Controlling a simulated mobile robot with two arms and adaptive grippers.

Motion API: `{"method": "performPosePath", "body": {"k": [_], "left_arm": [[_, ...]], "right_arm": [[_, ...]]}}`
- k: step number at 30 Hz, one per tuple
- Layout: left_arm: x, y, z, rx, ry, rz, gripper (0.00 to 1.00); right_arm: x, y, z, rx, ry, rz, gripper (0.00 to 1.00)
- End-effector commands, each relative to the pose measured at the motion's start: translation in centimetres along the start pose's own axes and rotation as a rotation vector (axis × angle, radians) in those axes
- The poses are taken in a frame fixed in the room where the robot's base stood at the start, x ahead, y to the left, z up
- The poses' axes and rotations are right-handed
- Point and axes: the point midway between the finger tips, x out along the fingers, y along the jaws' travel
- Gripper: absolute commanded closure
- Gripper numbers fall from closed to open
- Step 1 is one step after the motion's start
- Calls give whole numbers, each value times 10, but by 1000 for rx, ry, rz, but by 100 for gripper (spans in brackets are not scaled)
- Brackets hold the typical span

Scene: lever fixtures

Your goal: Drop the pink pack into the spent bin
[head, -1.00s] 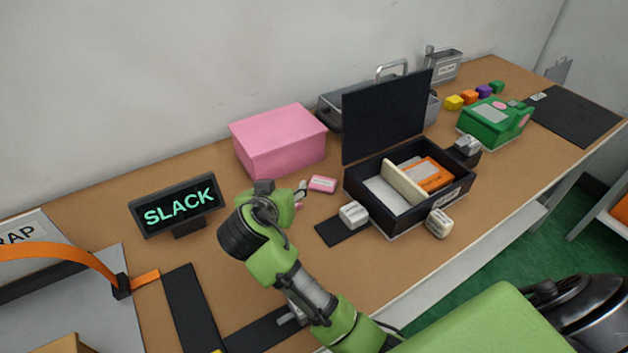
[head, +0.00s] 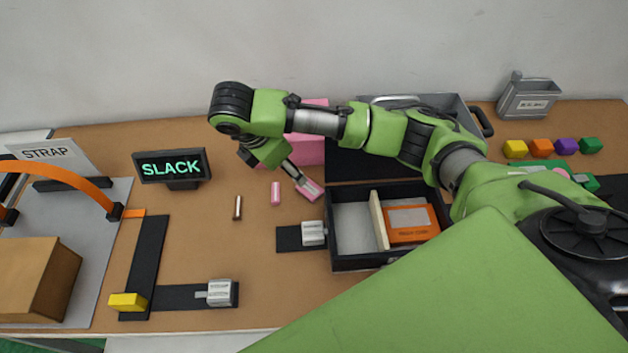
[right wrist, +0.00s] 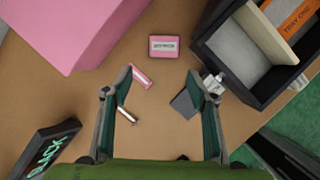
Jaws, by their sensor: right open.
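The small pink pack (head: 313,190) lies on the table left of the black box, with a pale label facing up in the right wrist view (right wrist: 164,47). My right gripper (head: 301,180) is just above the pack in the head view. Its two fingers are spread in the right wrist view (right wrist: 160,76), with the pack beyond their tips and nothing between them. My left gripper is not in view.
A large pink box (right wrist: 72,28) stands behind the pack. The open black box (head: 336,252) holds an orange card. Colored cubes (head: 541,146) sit before the grey bin. A SLACK sign (head: 170,167) stands left.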

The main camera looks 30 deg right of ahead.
Motion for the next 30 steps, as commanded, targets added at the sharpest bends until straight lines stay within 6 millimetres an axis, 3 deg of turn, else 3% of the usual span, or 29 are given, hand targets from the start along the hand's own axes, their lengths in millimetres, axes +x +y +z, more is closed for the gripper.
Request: {"method": "performPosePath", "body": {"k": [5, 8, 14, 23, 30], "left_arm": [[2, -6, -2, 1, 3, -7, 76], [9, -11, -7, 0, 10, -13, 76], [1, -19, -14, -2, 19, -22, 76], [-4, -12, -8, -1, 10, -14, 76], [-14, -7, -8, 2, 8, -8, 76]], "right_arm": [[10, -8, 5, -52, -1, -36, 47], [31, -10, 4, -51, 1, -39, 47], [65, -10, 6, -49, -2, -36, 47], [90, -10, 5, -50, -1, -33, 47], [125, -13, 0, -48, -2, -34, 47]]}}
